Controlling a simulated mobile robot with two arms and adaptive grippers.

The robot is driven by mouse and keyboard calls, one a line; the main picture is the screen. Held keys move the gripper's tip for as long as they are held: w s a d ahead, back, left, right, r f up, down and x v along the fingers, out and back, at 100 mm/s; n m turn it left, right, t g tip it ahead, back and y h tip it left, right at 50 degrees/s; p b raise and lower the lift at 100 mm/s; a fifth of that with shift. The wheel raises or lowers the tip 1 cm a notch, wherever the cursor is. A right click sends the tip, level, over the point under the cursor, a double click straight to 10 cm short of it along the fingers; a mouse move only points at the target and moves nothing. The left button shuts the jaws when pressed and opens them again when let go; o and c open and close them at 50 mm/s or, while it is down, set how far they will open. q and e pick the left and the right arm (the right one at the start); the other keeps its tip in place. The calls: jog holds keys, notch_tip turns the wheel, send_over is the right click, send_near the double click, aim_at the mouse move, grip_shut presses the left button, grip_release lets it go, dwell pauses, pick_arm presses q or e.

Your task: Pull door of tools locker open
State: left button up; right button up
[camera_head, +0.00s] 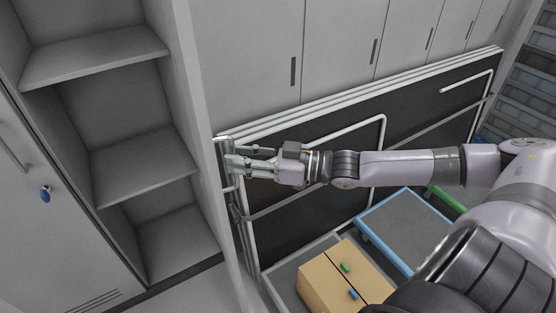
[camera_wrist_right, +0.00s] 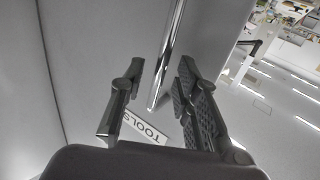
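In the right wrist view the tools locker door (camera_wrist_right: 95,45) is a smooth light grey panel. A label reading TOOLS (camera_wrist_right: 145,127) is on it, partly covered by a finger. A long chrome bar handle (camera_wrist_right: 172,45) shows between the two dark fingers of my right gripper (camera_wrist_right: 160,85). The fingers are apart, with gaps visible beside the bar, so it is not clamped. In the head view my right gripper (camera_head: 238,160) reaches left, in front of the framed dark panels. I cannot make out the label there. My left gripper is not in view.
Open grey shelves (camera_head: 140,160) stand left, beside a locker door with a blue key tag (camera_head: 45,194). Framed dark panels (camera_head: 420,120) lean against grey cupboards (camera_head: 340,40). Below are a wooden drawer box (camera_head: 325,285) and a blue-edged cart (camera_head: 410,225).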

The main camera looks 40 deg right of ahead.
jog(key=v, duration=1)
dwell(0.5)
